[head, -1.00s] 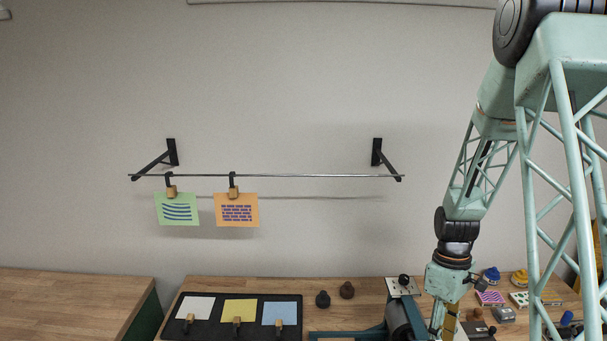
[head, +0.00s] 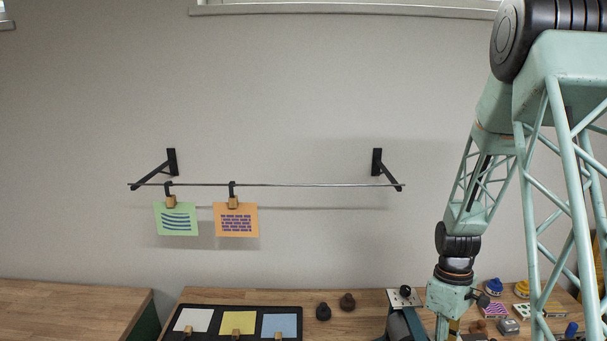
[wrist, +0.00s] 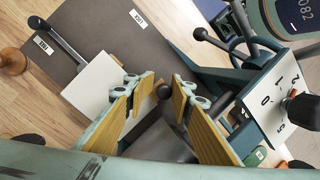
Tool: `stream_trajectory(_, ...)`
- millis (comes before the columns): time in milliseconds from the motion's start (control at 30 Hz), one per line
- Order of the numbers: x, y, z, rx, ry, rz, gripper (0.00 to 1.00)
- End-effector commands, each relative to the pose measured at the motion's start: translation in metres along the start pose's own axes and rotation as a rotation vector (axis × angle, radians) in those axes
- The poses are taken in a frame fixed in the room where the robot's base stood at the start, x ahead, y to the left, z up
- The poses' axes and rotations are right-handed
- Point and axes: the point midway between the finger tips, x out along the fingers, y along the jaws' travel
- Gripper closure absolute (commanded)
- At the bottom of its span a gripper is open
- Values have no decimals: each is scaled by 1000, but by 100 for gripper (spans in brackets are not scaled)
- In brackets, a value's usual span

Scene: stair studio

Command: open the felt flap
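In the wrist view, my gripper (wrist: 162,92) is open, with yellow pads on both fingers. In the head view the gripper is below the picture edge.
A teal-framed device with a numbered white dial plate (wrist: 280,105) stands close on the right in the wrist view. In the head view, a black tray (head: 214,315) holds white, yellow and blue cards. Green (head: 176,219) and orange (head: 236,220) cards hang from a wall rod (head: 310,185).

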Motion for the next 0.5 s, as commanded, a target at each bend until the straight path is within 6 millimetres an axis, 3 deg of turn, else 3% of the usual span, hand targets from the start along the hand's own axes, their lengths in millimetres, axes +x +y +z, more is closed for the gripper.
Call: stream_trajectory(500, -10, 1, -1, -1, 0, 0, 87)
